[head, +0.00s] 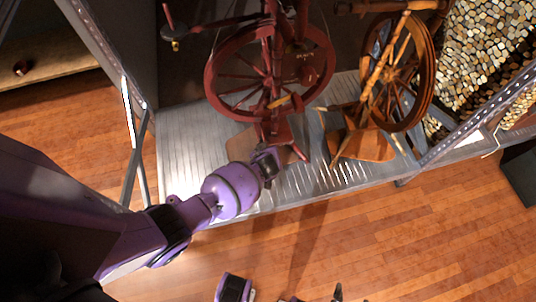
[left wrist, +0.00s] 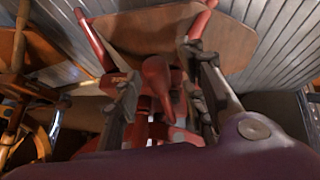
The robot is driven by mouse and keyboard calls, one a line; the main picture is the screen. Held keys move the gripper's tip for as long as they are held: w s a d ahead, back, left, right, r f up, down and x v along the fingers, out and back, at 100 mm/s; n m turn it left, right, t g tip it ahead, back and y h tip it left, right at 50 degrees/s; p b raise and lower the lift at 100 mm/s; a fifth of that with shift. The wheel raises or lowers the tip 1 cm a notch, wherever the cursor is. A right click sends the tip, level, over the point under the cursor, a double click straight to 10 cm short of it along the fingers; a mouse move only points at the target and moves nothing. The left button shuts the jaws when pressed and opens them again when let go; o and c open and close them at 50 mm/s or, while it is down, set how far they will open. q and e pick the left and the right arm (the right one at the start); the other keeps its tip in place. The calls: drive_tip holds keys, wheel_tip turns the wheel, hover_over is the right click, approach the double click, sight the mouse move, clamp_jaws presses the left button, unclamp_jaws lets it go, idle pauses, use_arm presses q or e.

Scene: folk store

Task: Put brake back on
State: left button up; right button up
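A dark red spinning wheel (head: 268,72) stands on the metal shelf in the head view. My left gripper (head: 268,163) is at its lower front, close to its red base. In the left wrist view the left gripper (left wrist: 165,95) has its fingers spread. A rounded red part (left wrist: 158,76) of the wheel lies between them, with gaps on both sides. A brown wooden board (left wrist: 170,32) shows beyond. I cannot make out which piece is the brake. Part of my right arm (head: 234,288) shows at the bottom edge; its fingers are mostly cut off.
A second, orange-brown spinning wheel (head: 400,72) stands to the right on the same ribbed metal shelf (head: 190,150). Metal uprights (head: 465,128) frame the shelf. The wooden floor (head: 430,235) in front is clear.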

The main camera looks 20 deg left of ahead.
use_arm(q)
drive_tip(key=shift+s+d+r, duration=0.2)
drive_tip(key=shift+s+r, duration=0.2)
drive_tip(key=shift+r, duration=0.1)
drive_tip(key=v, duration=1)
drive_tip(key=shift+s+r, duration=0.2)
drive_tip(key=shift+r, duration=0.1)
